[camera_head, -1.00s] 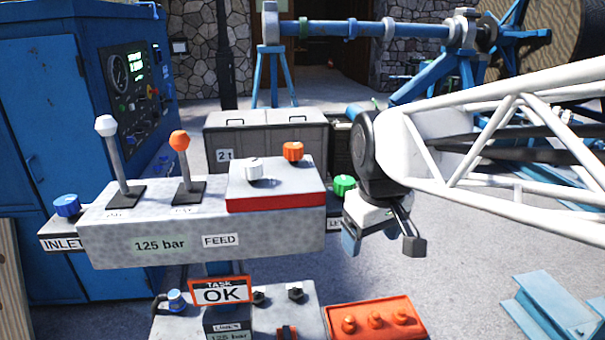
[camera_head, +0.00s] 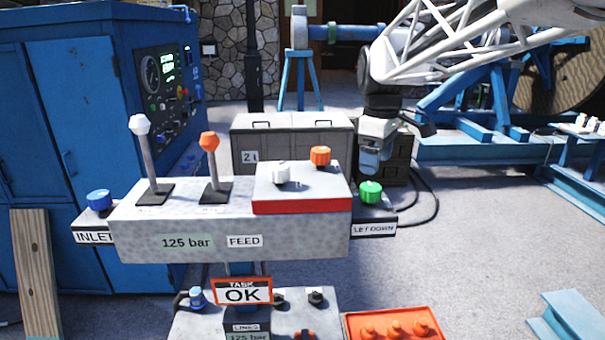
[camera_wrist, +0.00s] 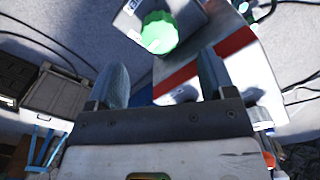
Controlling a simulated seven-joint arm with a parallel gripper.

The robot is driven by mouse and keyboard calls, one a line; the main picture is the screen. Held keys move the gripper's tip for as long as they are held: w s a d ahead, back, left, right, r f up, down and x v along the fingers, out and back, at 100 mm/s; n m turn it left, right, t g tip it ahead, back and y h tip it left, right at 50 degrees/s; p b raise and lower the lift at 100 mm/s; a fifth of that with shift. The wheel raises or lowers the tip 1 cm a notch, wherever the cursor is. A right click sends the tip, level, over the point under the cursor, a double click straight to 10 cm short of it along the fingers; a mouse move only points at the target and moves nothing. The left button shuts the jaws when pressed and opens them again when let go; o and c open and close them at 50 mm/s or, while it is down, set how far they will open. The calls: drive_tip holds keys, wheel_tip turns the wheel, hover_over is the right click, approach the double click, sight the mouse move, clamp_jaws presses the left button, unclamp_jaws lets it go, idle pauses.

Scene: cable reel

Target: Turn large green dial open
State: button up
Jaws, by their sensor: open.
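The green dial (camera_head: 370,192) stands upright on the small bracket labelled LET DOWN (camera_head: 374,230) at the right end of the grey control box (camera_head: 230,220). In the wrist view the dial (camera_wrist: 159,32) lies ahead of and between my two fingers, apart from them. My gripper (camera_head: 372,166) points down above and slightly behind the dial in the head view. In the wrist view my gripper (camera_wrist: 165,80) has its blue fingers spread wide with nothing between them. From these views I cannot tell the exact height of the fingertips over the dial.
A white dial (camera_head: 280,173) and an orange dial (camera_head: 320,156) sit on the raised red-edged block. Two levers (camera_head: 149,165) and a blue dial (camera_head: 99,201) stand to the left. A grey case (camera_head: 290,138) is behind.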

sight(373, 187)
drive_tip(key=shift+w+f, duration=0.1)
idle(0.4)
drive_tip(key=shift+f, duration=3.75)
drive_tip(key=c, duration=0.9)
